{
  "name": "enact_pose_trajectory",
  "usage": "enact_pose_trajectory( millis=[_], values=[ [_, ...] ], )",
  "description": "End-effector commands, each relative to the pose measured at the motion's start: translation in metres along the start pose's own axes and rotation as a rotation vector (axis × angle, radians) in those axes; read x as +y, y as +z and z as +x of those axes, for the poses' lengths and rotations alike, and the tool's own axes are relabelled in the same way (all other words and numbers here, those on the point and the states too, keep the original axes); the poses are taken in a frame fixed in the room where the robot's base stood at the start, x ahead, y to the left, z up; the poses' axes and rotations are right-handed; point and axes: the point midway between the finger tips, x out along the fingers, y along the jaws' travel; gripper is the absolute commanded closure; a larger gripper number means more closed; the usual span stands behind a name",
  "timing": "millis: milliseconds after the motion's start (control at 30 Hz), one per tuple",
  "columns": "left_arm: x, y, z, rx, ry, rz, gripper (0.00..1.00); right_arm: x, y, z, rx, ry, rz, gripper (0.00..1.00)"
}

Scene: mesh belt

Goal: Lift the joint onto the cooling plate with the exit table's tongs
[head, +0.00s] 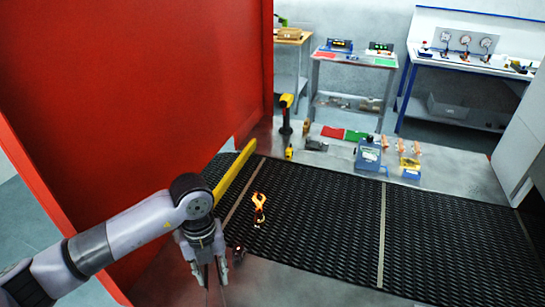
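A joint (259,208) glowing orange and yellow lies on the dark mesh belt (315,225), near its left end. A smaller dark piece with a faint red glow (238,253) is at the belt's near edge; I cannot tell what it is. My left gripper (208,272) points down, left of and nearer than the joint, apart from it. Two thin prongs, seemingly the tongs (223,294), run down from its fingers out of the frame; their tips are hidden. I cannot single out the cooling plate. My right gripper is not in view.
A red housing (130,90) and a yellow bar (235,172) stand at the belt's left end. Behind the belt, a table holds a yellow-black tool (286,112), a blue device (368,153), red and green mats (332,132) and small parts. Benches stand farther back.

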Motion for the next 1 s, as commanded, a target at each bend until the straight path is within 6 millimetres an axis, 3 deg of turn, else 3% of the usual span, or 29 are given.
enact_pose_trajectory(
  millis=[33, 1000],
  values=[
    [0.003, 0.001, 0.005, -0.003, 0.016, 0.138, 0.71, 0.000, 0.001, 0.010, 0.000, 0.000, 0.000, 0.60],
    [0.064, -0.035, 0.031, -0.002, 0.291, 2.824, 0.71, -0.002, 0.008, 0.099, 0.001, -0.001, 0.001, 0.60]
  ],
)
